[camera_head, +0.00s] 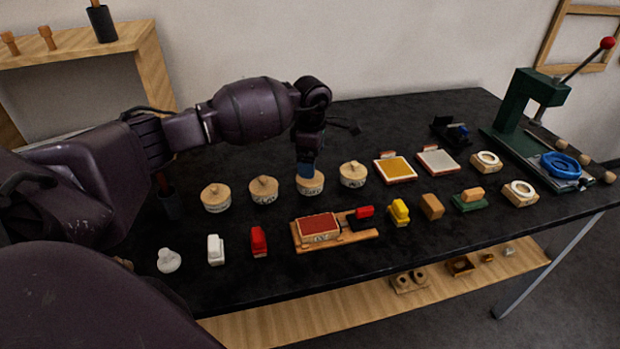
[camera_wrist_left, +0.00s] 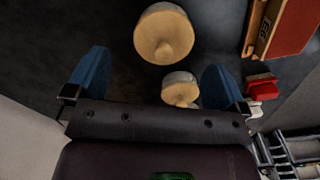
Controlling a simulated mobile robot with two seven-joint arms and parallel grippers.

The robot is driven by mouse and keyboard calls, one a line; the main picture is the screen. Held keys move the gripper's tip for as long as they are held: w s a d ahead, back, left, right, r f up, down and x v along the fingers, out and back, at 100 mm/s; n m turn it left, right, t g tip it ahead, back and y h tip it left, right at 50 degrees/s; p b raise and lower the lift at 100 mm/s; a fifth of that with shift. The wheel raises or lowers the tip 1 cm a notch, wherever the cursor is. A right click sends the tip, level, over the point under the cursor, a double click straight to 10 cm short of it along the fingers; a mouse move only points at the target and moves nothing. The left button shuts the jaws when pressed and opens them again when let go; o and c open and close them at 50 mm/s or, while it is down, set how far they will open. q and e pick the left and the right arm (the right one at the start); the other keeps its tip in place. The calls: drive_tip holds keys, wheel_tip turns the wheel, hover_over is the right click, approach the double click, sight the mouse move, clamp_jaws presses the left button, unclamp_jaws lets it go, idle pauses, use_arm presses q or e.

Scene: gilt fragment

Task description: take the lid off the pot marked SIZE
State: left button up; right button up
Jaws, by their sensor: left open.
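Several pale round pots with wooden knobbed lids stand in a row in the head view: the leftmost pot (camera_head: 216,199), the second pot (camera_head: 263,190), the third pot (camera_head: 311,185) and the rightmost pot (camera_head: 353,175). Their front markings are too small to read surely, so I cannot tell which says SIZE. All lids are on. My left gripper (camera_head: 306,168) points down at the third pot, its blue fingertips overlapping that lid in the picture. The wrist view shows the gripper (camera_wrist_left: 155,82) open, with two lidded pots (camera_wrist_left: 164,34) (camera_wrist_left: 180,90) beyond it. Contact cannot be told.
In front of the pots lie a wooden tray with a red pad (camera_head: 319,228), a red block (camera_head: 258,241) and a white block (camera_head: 215,249). A yellow pad (camera_head: 394,169) lies to the right. A green press (camera_head: 528,110) stands at the table's right end.

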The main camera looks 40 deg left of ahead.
use_arm(q)
drive_tip(key=shift+s+d+f, duration=0.1)
drive_tip(key=shift+f, duration=1.1)
drive_tip(key=shift+s+d+f, duration=0.1)
drive_tip(key=shift+f, duration=1.05)
drive_tip(key=c, duration=0.9)
